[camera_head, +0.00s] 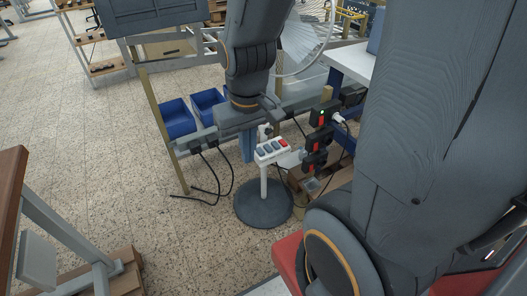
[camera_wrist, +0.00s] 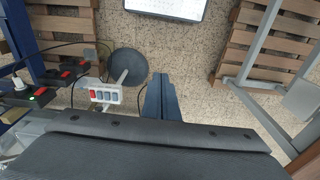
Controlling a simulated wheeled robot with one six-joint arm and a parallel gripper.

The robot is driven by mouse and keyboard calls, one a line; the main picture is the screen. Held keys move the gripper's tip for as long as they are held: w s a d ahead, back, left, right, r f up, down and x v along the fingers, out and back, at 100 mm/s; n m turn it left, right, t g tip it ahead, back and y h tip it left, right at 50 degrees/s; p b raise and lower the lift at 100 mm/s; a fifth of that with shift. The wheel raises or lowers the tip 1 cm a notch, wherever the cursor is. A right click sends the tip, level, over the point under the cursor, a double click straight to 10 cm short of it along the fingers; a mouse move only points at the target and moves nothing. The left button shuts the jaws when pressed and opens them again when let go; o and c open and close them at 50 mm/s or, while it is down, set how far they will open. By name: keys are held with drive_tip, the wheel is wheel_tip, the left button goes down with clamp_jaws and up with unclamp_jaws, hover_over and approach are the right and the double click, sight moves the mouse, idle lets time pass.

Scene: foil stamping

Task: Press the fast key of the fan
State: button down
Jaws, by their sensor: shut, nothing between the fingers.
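The fan's white key panel (camera_head: 272,151) sits on a short pole (camera_head: 263,184) above a round dark base (camera_head: 264,212). It carries a red key (camera_head: 283,143) and three blue-grey keys (camera_head: 268,150) in a row; any labels are too small to read. In the wrist view the panel (camera_wrist: 118,96) lies left of my gripper, with the red key at its left end. My gripper (camera_wrist: 161,88) has its blue fingers shut and empty, apart from the keys. In the head view my gripper (camera_head: 248,150) is just left of the panel. The wire fan cage (camera_head: 304,40) is partly hidden by my arm.
Black-and-red power sockets (camera_head: 320,115) with a plug and cables are close right of the panel. Blue bins (camera_head: 178,118) hang on a rail behind, with loose cables on the floor. Wooden pallets (camera_wrist: 62,38) lie nearby. Open speckled floor (camera_head: 110,150) is at left.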

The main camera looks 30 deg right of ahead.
drive_tip(key=w+f+t+b, duration=0.25)
drive_tip(key=w+f, duration=0.25)
drive_tip(key=w, duration=0.5)
drive_tip(key=t+h+b, duration=0.3)
drive_tip(key=h+b, duration=0.3)
drive_tip(key=b, duration=0.3)
hover_over(259, 153)
wheel_tip(259, 153, down, 20)
drive_tip(key=shift+w+d+r+h, duration=0.1)
drive_tip(key=shift+d+r+h, duration=0.05)
drive_tip(key=shift+h, duration=0.25)
wheel_tip(259, 153, down, 7)
drive_tip(key=b, duration=0.8)
drive_tip(key=shift+r, duration=0.15)
drive_tip(key=shift+f+b, duration=0.35)
drive_tip(key=shift+f, duration=0.7)
drive_tip(key=shift+f, duration=0.1)
